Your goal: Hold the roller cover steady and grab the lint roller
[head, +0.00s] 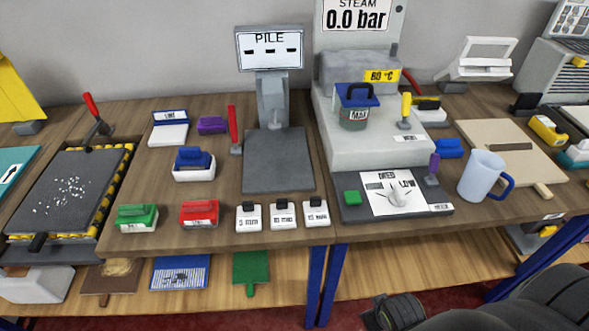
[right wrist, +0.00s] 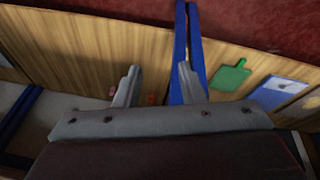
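No object in the head view is clearly readable as the lint roller. A blue-topped piece sits in a white holder (head: 194,174) on the bench left of centre; I cannot tell whether these are the roller and its cover. Behind it lies a white pad with a blue label strip (head: 170,133), its text too small to read surely. My right gripper (right wrist: 159,75) shows in the right wrist view with its two fingers apart and nothing between them, away from these pieces. My left gripper is not in view.
A grey plate with white specks (head: 66,190) lies at the left. Green (head: 136,217) and red (head: 199,213) handled blocks stand near the front edge. The PILE scale (head: 278,160), steam machine (head: 357,140) and mug (head: 481,176) stand further right. A lower shelf holds a green board (head: 251,270).

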